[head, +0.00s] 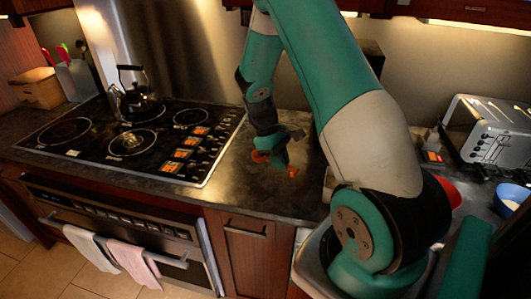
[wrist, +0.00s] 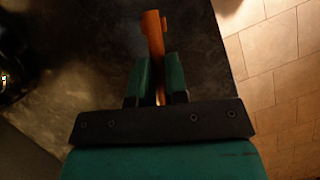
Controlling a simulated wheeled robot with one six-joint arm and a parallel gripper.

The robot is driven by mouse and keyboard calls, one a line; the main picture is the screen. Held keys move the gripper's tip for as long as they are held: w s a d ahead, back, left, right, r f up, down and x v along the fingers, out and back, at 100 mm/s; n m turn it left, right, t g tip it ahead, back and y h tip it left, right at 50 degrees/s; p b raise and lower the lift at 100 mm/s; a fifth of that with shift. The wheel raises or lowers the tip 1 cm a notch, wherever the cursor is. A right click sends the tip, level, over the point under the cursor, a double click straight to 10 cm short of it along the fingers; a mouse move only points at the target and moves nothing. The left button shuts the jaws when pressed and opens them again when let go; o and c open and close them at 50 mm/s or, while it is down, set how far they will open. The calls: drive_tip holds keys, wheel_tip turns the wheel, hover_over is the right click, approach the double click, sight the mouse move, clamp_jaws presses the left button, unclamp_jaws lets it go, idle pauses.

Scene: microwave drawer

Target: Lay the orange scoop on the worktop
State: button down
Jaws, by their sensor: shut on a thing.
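The orange scoop (wrist: 153,35) is between the green fingers of my gripper (wrist: 160,75) in the wrist view, with one part sticking out past the fingertips. In the head view, orange parts of the scoop (head: 292,172) show on both sides of my gripper (head: 281,163). My gripper is shut on it, low over the dark worktop (head: 240,185), to the right of the stove. I cannot tell whether the scoop touches the worktop. The middle of the scoop is hidden by the fingers.
A black cooktop (head: 125,140) with a kettle (head: 137,95) lies to the left. The worktop's front edge drops to the tiled floor (wrist: 280,60). A toaster (head: 490,130), a red bowl (head: 452,192) and a white-filled bowl (head: 512,197) are at the right. Bare worktop lies around my gripper.

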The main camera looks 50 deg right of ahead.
drive_tip(key=shift+d, duration=0.2)
drive_tip(key=shift+w+a+r, duration=0.1)
drive_tip(key=shift+w+a, duration=0.05)
drive_tip(key=shift+a, duration=0.1)
drive_tip(key=shift+f+b, duration=2.35)
drive_tip(key=shift+f, duration=2.1)
drive_tip(key=c, duration=0.8)
unclamp_jaws()
drive_tip(key=o, duration=0.5)
drive_tip(key=shift+o, duration=0.2)
drive_tip(key=b+v, duration=0.2)
drive_tip(key=v, duration=1.5)
drive_tip(key=shift+r, duration=0.25)
